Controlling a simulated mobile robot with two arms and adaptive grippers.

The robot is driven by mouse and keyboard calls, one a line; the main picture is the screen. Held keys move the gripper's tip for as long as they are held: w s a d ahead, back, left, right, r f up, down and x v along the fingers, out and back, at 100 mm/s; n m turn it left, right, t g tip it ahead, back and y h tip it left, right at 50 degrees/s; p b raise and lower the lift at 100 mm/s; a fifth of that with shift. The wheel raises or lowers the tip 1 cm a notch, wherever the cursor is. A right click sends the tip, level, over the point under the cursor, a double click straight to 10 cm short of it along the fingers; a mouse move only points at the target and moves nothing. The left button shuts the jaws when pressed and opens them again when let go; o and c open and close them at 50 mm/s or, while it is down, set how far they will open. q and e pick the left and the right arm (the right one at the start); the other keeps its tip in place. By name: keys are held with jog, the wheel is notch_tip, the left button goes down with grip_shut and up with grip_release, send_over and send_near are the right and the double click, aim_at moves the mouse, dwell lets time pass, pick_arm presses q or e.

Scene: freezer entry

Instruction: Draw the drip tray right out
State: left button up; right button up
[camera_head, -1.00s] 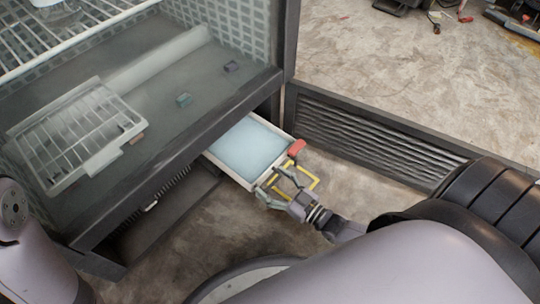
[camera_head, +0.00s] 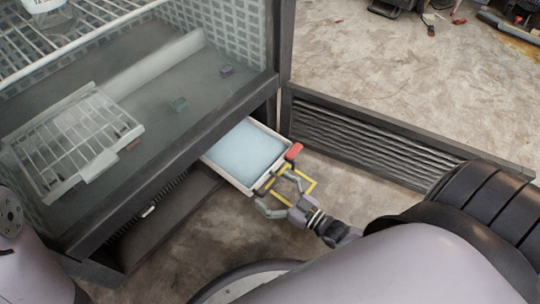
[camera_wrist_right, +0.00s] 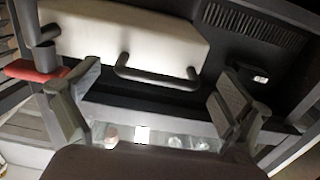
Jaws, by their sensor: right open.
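The drip tray (camera_head: 221,171) is a shallow white tray with pale blue contents. It sticks partway out of the dark slot under the freezer cabinet (camera_head: 177,158). In the right wrist view its white front (camera_wrist_right: 120,32) carries a dark bar handle (camera_wrist_right: 157,80). My right gripper (camera_head: 280,191) is at the tray's front, its fingers spread. In the wrist view the open fingers of the right gripper (camera_wrist_right: 158,92) stand on either side of the handle and do not close on it. My left gripper is not in view.
A red piece (camera_head: 293,151) sits by the tray's front right corner. A ribbed dark panel (camera_head: 370,137) stands to the right. A wire rack (camera_head: 75,140) and small blocks lie on the cabinet floor. Bare floor (camera_head: 235,228) shows in front of the tray.

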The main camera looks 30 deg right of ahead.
jog(key=v, duration=1.1)
jog(key=shift+s, duration=0.1)
